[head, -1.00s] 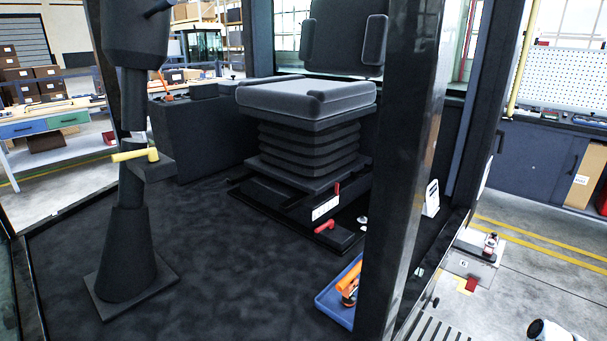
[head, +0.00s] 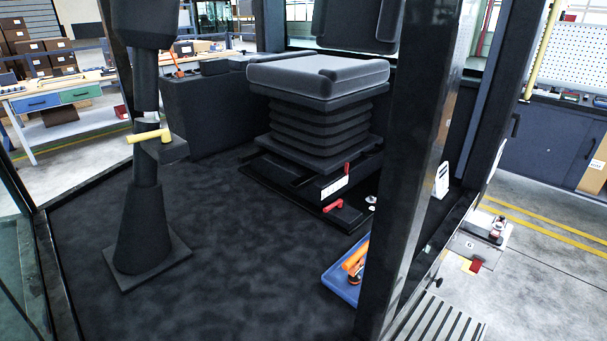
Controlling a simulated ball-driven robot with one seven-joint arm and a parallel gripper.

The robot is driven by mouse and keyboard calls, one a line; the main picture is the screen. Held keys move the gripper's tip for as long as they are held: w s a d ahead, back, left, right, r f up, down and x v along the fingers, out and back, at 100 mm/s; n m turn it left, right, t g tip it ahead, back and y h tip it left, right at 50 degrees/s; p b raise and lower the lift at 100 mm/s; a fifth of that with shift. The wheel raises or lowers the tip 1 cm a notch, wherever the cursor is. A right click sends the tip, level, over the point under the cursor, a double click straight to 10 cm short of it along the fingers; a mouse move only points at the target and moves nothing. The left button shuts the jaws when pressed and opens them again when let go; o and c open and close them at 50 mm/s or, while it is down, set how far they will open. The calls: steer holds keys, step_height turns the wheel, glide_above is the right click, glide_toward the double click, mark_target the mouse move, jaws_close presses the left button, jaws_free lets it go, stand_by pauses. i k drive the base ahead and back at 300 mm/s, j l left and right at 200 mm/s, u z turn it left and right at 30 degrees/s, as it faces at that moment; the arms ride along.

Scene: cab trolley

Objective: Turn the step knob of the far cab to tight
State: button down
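I look into a dark cab with a black floor (head: 235,285), a grey seat (head: 318,75) on a bellows base, and a black front pillar (head: 415,150). A slatted step (head: 440,318) shows outside the cab at bottom right. A small knob-like thing with a dark and reddish top (head: 497,229) stands by a grey plate (head: 472,245) beyond the cab's edge. I cannot tell whether it is the step knob or how it is set. My gripper is not in view.
A column with a yellow lever (head: 150,136) stands at left on the cab floor. A red handle (head: 334,205) is under the seat. A blue tray (head: 345,282) with orange tools lies by the pillar. Bare concrete (head: 545,285) lies at right.

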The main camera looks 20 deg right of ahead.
mark_target(440, 281)
steer(key=z, duration=0.95)
